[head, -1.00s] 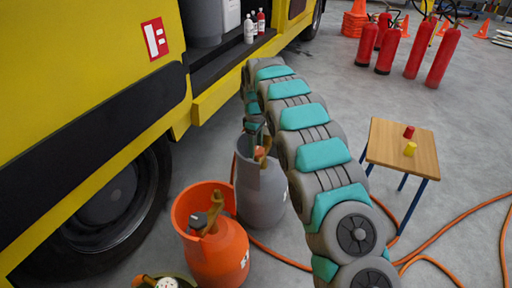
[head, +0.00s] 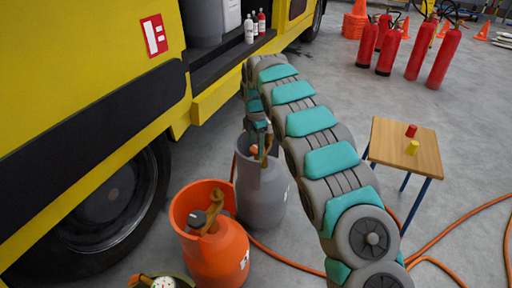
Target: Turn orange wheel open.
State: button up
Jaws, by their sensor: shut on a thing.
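A grey gas cylinder (head: 262,195) stands on the floor beside the truck, with a brass valve (head: 267,145) inside its collar. A small piece of the orange wheel (head: 254,150) shows at this valve; the rest is hidden by my gripper. My gripper (head: 259,141) reaches down from above into the collar and is shut on the orange wheel. The fingers are small and partly hidden here. How far the wheel is turned cannot be seen.
An orange cylinder (head: 219,256) with a dark wheel (head: 197,218) stands close at the left front. Part of another valve (head: 155,281) shows at the bottom edge. The yellow truck (head: 70,90) borders the left. A small table (head: 404,150) stands right; orange hose (head: 455,222) crosses the floor.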

aim_at(256, 148)
jog(key=shift+s+d+n+b, duration=0.1)
jog(key=shift+n+b, duration=0.35)
jog(key=shift+n, duration=1.15)
jog(key=o, duration=1.4)
jog(key=shift+r, duration=0.15)
notch_tip(256, 148, up, 6)
jog(key=shift+r, duration=0.75)
